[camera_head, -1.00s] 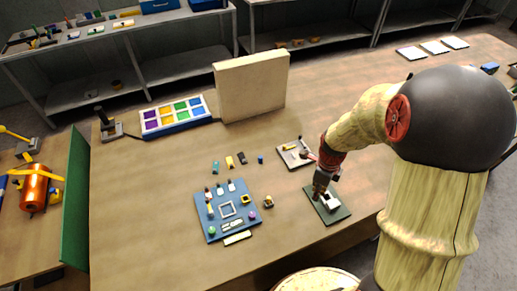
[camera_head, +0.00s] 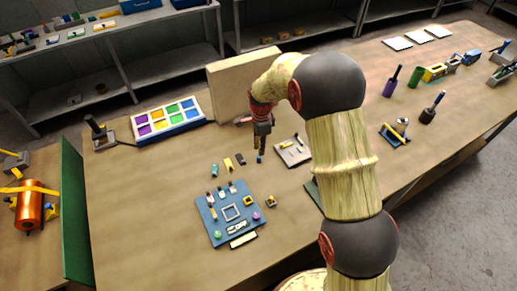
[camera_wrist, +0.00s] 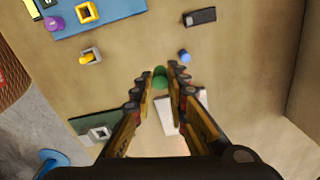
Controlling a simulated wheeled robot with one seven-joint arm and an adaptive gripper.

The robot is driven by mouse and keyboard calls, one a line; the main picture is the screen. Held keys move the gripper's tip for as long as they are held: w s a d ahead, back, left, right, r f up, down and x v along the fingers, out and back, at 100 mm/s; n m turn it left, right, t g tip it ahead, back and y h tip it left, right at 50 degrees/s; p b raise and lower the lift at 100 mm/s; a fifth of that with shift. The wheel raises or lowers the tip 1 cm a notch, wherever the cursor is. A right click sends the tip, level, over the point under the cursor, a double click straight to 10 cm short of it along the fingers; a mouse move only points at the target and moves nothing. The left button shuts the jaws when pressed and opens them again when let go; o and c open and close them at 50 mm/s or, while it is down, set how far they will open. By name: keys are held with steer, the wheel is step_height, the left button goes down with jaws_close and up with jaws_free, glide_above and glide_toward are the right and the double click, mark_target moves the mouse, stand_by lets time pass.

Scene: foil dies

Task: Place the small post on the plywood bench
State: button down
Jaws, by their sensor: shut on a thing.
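A small green post (camera_wrist: 160,78) is held between the fingertips of my gripper (camera_wrist: 164,74) in the wrist view; its lower part is hard to make out. My gripper (camera_head: 259,148) shows in the head view above the plywood bench (camera_head: 140,190), in front of the cream upright panel (camera_head: 228,85). I cannot make out the post in the head view. The bench's bare top (camera_wrist: 235,75) lies below the fingers in the wrist view. The post appears to be above the bench, apart from it.
A small blue cylinder (camera_wrist: 184,56) stands close by, with a dark block (camera_wrist: 200,17) beyond it. A pale tray (camera_head: 293,150) lies right of my gripper. A blue board with small parts (camera_head: 213,222) and a yellow-and-dark block (camera_head: 270,201) are nearer the front. Bare bench lies left.

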steer(key=shift+s+n, duration=0.2)
steer(key=shift+n, duration=0.2)
steer(key=w+a+f, duration=0.1)
steer(key=w+f, duration=0.2)
steer(key=w, duration=0.1)
steer(key=w+a+f, duration=0.1)
steer(key=w+f, duration=0.2)
steer(key=w, duration=0.1)
steer(key=w+a+f, duration=0.1)
steer(key=w+f, duration=0.1)
steer(key=w, duration=0.2)
steer(key=shift+w+a+f, duration=0.1)
steer(key=shift+w+f, duration=0.1)
steer(key=shift+f, duration=0.2)
steer(key=shift+w+a+f, duration=0.15)
steer(key=shift+w+f, duration=0.4)
steer(key=shift+f, duration=1.55)
steer(key=shift+f, duration=0.25)
steer(key=c, duration=1.7)
jaws_free()
steer(key=shift+r, duration=0.1)
steer(key=shift+c, duration=0.2)
steer(key=shift+r, duration=0.1)
